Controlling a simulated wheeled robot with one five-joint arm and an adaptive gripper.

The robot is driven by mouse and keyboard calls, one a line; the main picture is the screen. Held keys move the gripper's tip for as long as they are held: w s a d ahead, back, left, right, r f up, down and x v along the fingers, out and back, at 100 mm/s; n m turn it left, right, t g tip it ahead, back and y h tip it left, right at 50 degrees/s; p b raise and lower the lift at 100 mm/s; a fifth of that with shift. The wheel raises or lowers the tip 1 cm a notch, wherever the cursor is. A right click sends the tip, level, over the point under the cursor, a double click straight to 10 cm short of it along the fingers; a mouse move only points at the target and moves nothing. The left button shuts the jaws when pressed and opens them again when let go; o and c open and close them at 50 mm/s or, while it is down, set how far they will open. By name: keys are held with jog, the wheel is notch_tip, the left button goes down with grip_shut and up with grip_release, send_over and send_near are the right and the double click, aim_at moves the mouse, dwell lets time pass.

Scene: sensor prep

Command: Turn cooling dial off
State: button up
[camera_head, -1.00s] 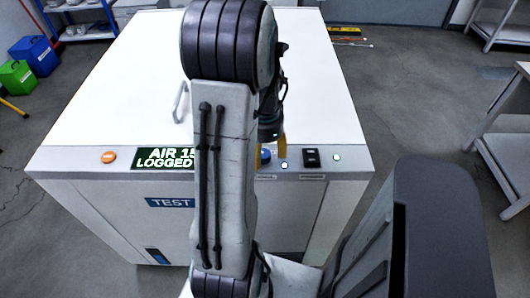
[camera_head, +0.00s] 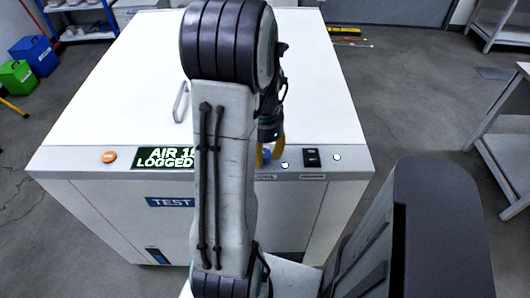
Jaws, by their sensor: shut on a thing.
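A blue dial (camera_head: 266,155) sits on the front control strip of the white test cabinet, partly hidden behind my arm. My gripper (camera_head: 270,153), with yellow fingers, points down at the dial and is shut on it. My arm hides the left finger in part and most of the dial, so the way the dial points cannot be read.
The white cabinet (camera_head: 125,80) has an orange button (camera_head: 109,157), a green-lit display (camera_head: 163,157) reading "AIR 1..." and "LOGGED", and a black switch (camera_head: 311,157) on its strip. A metal handle (camera_head: 180,103) stands on top. A grey table (camera_head: 505,165) is at the right.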

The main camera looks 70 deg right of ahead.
jog(key=shift+d, duration=0.15)
jog(key=n+b, duration=0.1)
jog(key=n, duration=0.3)
jog(key=shift+d+n, duration=0.1)
jog(key=shift+n, duration=0.3)
jog(key=n, duration=0.4)
jog(key=shift+w+b, duration=0.1)
jog(key=shift+b, duration=0.2)
jog(key=o, duration=1.2)
jog(key=shift+c, duration=0.2)
notch_tip(320, 180, up, 12)
dwell(0.7)
